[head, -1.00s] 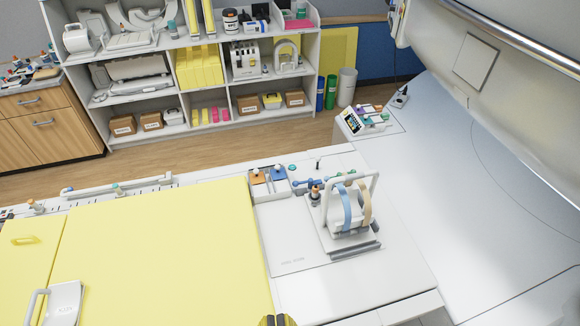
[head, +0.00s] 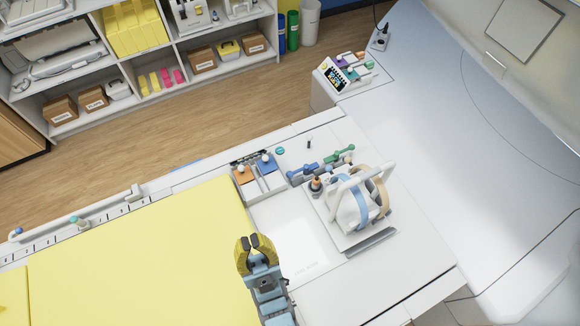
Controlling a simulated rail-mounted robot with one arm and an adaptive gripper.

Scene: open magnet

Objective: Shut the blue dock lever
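The blue dock lever (head: 302,172) is a small blue handle with rounded ends on the white table, beside a similar green lever (head: 339,154). Whether it stands open or shut is too small to tell. My gripper (head: 254,243), with yellow and black fingers, is over the right edge of the yellow pad, below and left of the blue lever and apart from it. Its fingertips look close together, and I see nothing between them. From this angle I cannot tell whether they are fully shut.
A white head coil (head: 347,214) with blue and tan straps stands just right of the levers. A tray with an orange block (head: 243,175) and a blue block (head: 268,164) lies left of them. A control panel (head: 343,73) stands farther back. The white plate (head: 300,245) in front is clear.

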